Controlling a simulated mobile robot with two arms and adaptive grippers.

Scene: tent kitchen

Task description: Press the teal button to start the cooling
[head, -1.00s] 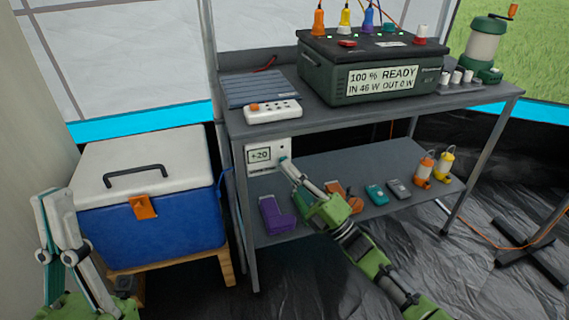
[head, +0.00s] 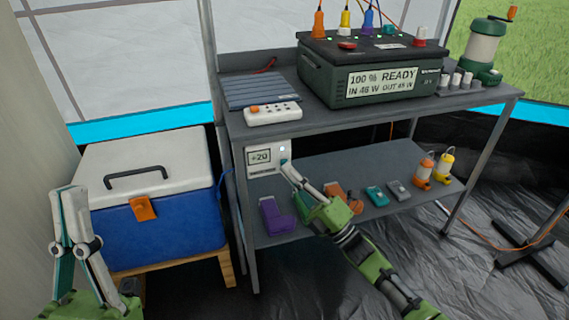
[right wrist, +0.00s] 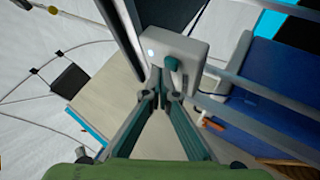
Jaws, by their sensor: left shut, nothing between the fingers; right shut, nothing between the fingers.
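A white control box (head: 262,158) with a display reading +20 hangs below the table top at the left of the rack. Its small indicator light (head: 282,148) glows white. The teal button (right wrist: 173,63) is on the box face beside the light in the right wrist view. My right gripper (head: 286,167) is shut and empty, its tips right at the button, covering part of it in the head view. I cannot tell whether they still touch it. My left gripper (head: 69,190) is shut and empty, in front of the cooler's left side.
A blue cooler (head: 160,235) with a white lid stands on a wooden stand. The green power station (head: 350,75) reads 100 % READY. The lower shelf (head: 350,160) holds a purple tool (head: 277,215) and several small items. A power strip (head: 272,114) lies above.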

